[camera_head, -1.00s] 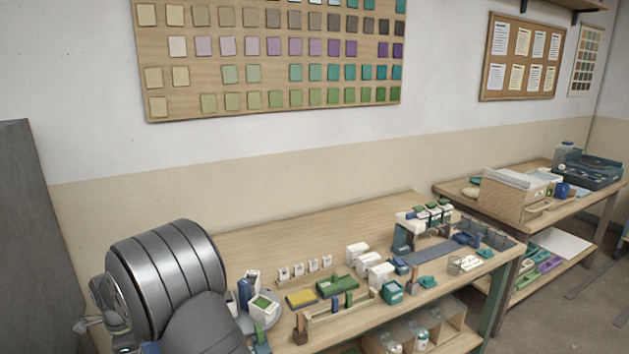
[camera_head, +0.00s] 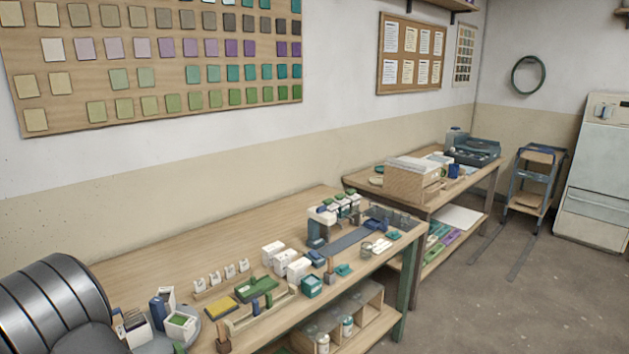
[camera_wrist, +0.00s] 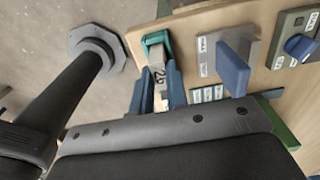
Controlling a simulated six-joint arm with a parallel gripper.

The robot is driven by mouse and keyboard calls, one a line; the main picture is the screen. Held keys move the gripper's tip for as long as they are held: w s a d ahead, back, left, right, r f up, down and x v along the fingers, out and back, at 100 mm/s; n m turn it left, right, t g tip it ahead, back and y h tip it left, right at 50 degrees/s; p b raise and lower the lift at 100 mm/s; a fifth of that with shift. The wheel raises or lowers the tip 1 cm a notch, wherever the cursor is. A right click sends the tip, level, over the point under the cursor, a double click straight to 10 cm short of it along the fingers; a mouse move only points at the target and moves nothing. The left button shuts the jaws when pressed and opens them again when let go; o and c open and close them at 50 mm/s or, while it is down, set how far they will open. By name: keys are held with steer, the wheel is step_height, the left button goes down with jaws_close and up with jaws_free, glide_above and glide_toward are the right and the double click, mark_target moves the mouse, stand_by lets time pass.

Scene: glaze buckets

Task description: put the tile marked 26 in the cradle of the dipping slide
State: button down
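In the wrist view, the tile marked 26 (camera_wrist: 158,74) is a pale, narrow piece with a teal part (camera_wrist: 155,41) at its far end. My gripper (camera_wrist: 158,92) has its two blue fingers on either side of the tile, and they appear closed on it. In the head view my gripper and this tile are out of sight. The dipping slide (camera_head: 345,240) stands at the right end of the bench, with a dark flat rail and a blue-grey post. Its cradle is too small to make out.
A blue upright slab (camera_wrist: 233,70) stands right of my fingers in the wrist view.

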steer(key=shift+r, duration=3.75)
steer(key=w+d+r, duration=0.2)
steer(key=w+r, duration=0.1)
steer(key=w, duration=0.5)
steer(key=w+d+r, duration=0.2)
steer(key=w+r, duration=0.1)
steer(key=w, duration=0.6)
steer(key=w+d+r, duration=0.3)
steer(key=w+r, duration=0.1)
steer(key=w, duration=0.4)
steer(key=shift+w+a+f, duration=0.25)
steer(key=shift+w+f, duration=0.25)
steer(key=shift+f, duration=0.55)
steer(key=shift+w+a+f, duration=0.25)
steer(key=shift+w+f, duration=0.2)
steer(key=shift+f, duration=0.6)
steer(key=shift+w+a+f, duration=0.25)
steer(key=shift+w+f, duration=0.25)
steer(key=shift+f, duration=0.55)
